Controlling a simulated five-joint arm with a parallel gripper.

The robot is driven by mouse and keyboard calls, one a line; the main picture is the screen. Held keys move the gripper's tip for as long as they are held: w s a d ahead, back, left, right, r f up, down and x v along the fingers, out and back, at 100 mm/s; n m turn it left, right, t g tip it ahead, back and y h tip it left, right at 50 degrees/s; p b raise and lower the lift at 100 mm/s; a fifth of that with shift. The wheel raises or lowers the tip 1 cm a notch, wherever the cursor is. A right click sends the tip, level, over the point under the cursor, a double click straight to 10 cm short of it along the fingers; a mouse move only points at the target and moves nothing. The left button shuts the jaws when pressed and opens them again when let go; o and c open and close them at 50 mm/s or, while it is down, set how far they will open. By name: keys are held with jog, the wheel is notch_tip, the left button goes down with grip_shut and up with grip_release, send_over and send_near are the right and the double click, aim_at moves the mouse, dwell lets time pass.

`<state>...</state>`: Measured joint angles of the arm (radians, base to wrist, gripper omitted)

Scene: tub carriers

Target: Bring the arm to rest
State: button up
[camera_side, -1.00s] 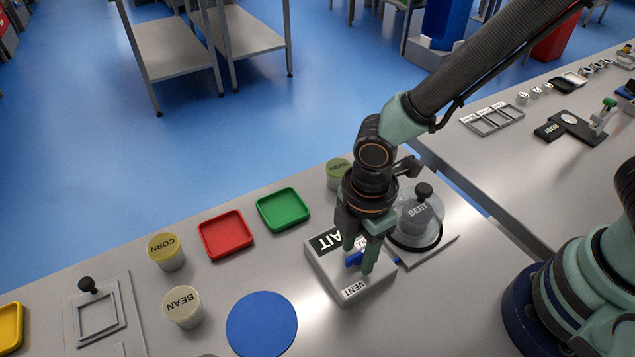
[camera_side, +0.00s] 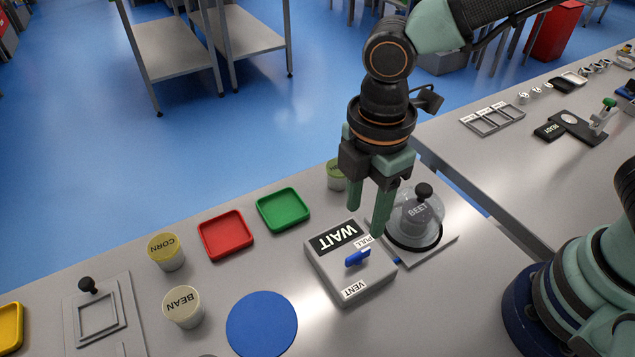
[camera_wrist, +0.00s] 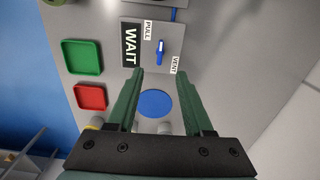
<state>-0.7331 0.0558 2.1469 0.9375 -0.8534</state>
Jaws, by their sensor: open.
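My gripper (camera_side: 366,215) is open and empty. In the side view it hangs fingers down above the back of a grey box, clear of its blue lever. The box (camera_side: 378,281) has a black WAIT panel (camera_side: 338,236), PULL and VENT labels and a blue lever (camera_side: 357,258). The lever lies between the two labels, its tip toward the right. In the wrist view my fingers (camera_wrist: 168,102) are spread, with the box (camera_wrist: 149,60) and its lever (camera_wrist: 160,48) beyond them.
A clear dome (camera_side: 432,228) with a black knob covers a BEET tub on a plate right of the box. A green tray (camera_side: 283,209), red tray (camera_side: 225,234), CORN tub (camera_side: 166,252), BEAN tub (camera_side: 183,307) and blue disc (camera_side: 262,324) lie to the left. Another tub (camera_side: 336,176) stands behind my gripper.

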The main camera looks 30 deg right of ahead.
jog(key=shift+r, duration=0.9)
jog(key=w+d+r+m+t, duration=0.1)
jog(key=d+r+m+t, duration=0.1)
jog(key=d+m, duration=0.4)
jog(key=w+d+r+m+t, duration=0.1)
jog(key=d+r+m, duration=0.2)
jog(key=d+m, duration=0.3)
jog(key=w+d+r+m+t, duration=0.1)
jog(key=d+r+m+t, duration=0.1)
jog(key=d+m, duration=0.4)
jog(key=d+r, duration=0.1)
jog(key=d, duration=0.3)
jog(key=shift+w+d+r+t, duration=0.25)
jog(key=shift+d+r+t, duration=0.05)
